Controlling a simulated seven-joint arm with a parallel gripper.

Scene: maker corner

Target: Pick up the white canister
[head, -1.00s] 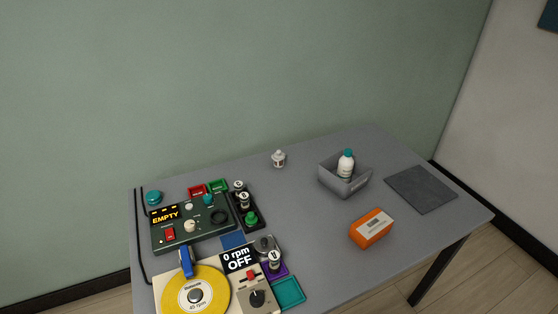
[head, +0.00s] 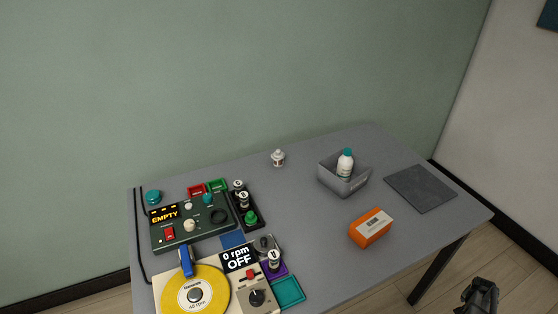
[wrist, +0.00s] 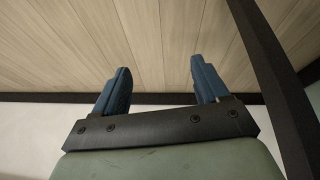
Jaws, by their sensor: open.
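A small white canister (head: 278,158) with a narrow top and a label stands upright near the back edge of the grey table. A white bottle with a teal cap (head: 345,163) stands in a grey open bin to its right. My gripper (head: 480,291) shows at the lower right of the head view, off the table's front right side and far from the canister. In the wrist view my gripper (wrist: 160,65) has its two blue fingers apart, with nothing between them. The canister is not in the wrist view.
The grey bin (head: 330,181), an orange box (head: 371,229) and a dark mat (head: 421,188) occupy the right side of the table (head: 310,230). A green device (head: 185,238) and a yellow turntable (head: 210,280) fill the left. The table is clear just in front of the canister.

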